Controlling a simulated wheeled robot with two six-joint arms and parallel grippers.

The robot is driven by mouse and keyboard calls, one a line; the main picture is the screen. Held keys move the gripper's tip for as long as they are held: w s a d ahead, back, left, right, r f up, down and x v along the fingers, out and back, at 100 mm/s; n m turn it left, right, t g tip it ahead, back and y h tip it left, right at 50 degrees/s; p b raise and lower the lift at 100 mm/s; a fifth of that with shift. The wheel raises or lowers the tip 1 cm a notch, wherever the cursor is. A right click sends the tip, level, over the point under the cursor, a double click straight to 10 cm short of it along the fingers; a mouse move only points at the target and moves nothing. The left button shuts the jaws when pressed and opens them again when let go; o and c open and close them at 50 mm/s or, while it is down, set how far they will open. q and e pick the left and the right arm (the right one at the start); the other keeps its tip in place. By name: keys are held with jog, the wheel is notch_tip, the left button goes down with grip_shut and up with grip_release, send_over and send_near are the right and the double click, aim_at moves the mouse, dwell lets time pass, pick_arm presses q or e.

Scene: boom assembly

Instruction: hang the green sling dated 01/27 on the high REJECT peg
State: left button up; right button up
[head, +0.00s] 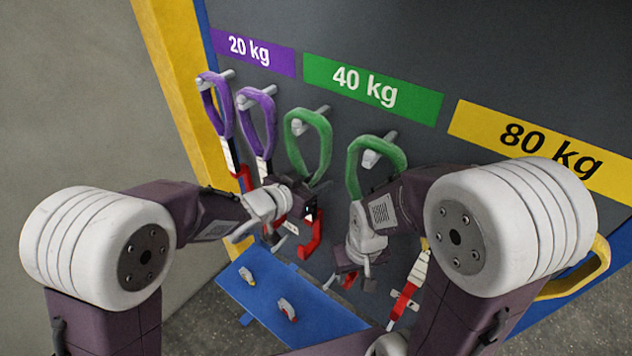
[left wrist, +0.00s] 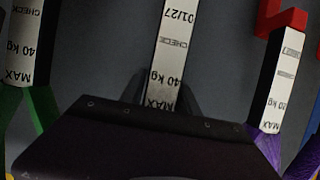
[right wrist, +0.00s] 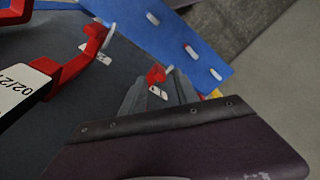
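The green sling dated 01/27 (head: 324,150) hangs from the left peg under the 40 kg sign (head: 370,88). Its white label (left wrist: 172,45) reads 01/27, CHECK and 40 kg MAX. My left gripper (head: 304,208) is at this strap. In the left wrist view the strap runs between its fingers (left wrist: 165,90); whether they press on it is unclear. A second green sling (head: 352,165) hangs on the right 40 kg peg. My right gripper (head: 355,278) is below it, open and apparently empty. I see no REJECT lettering.
Two purple slings (head: 222,108) hang to the left under the 20 kg sign (head: 250,48). A strap labelled 02/27 (right wrist: 18,95) is close beside my right gripper. A blue panel (head: 325,318) with short pegs (head: 246,275) is low in front. A yellow loop (head: 590,268) is at right.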

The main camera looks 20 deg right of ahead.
pick_arm(q)
jog(key=o, duration=0.3)
jog(key=shift+w+d, duration=0.1)
jog(key=shift+d, duration=0.15)
jog(key=v, duration=0.9)
jog(key=shift+b, duration=0.4)
